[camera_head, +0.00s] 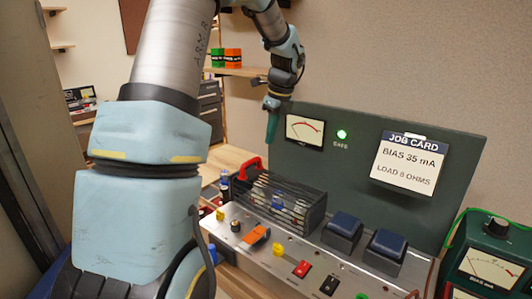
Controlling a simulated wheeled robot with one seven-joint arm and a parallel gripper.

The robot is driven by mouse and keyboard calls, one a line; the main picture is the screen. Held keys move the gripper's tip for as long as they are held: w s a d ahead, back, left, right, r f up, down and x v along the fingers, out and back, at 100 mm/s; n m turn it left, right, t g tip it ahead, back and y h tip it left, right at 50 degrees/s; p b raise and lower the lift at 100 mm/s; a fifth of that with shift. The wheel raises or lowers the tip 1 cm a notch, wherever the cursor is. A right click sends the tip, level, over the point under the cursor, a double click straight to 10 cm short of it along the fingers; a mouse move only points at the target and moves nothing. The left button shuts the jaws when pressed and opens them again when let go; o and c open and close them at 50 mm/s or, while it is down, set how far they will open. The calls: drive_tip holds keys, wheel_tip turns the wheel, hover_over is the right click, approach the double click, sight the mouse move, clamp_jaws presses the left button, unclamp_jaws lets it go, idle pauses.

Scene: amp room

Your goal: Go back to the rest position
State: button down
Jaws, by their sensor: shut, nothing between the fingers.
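My gripper (271,127) hangs at the end of my arm in the upper middle of the head view. Its green fingers are together, point down and hold nothing. It is in the air above and behind the red handle (247,168) of the amp's wire cage (290,203). In the picture it sits just left of the dark green panel's meter (305,131); I cannot tell the exact gap.
The amp chassis (300,252) carries coloured knobs, an orange switch (256,236) and two blue-topped transformers (343,228). A job card (408,163) hangs on the green panel (445,200). A green meter box (490,262) stands at right. Shelves (240,72) are behind.

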drive_tip(key=s+a+f+n, duration=0.2)
drive_tip(key=s+a+n, duration=0.2)
drive_tip(key=s+n, duration=0.3)
drive_tip(key=s+a+f+n+h, duration=0.1)
drive_tip(key=s+a+n, duration=0.4)
drive_tip(key=n, duration=0.5)
drive_tip(key=s+a+f+n+h, duration=0.1)
drive_tip(key=s+a+f+n, duration=0.2)
drive_tip(key=s+n, duration=0.5)
drive_tip(key=shift+s+a+f+n, duration=0.15)
drive_tip(key=shift+s+a+n, duration=0.15)
drive_tip(key=shift+s+a, duration=0.6)
drive_tip(key=c, duration=1.6)
unclamp_jaws()
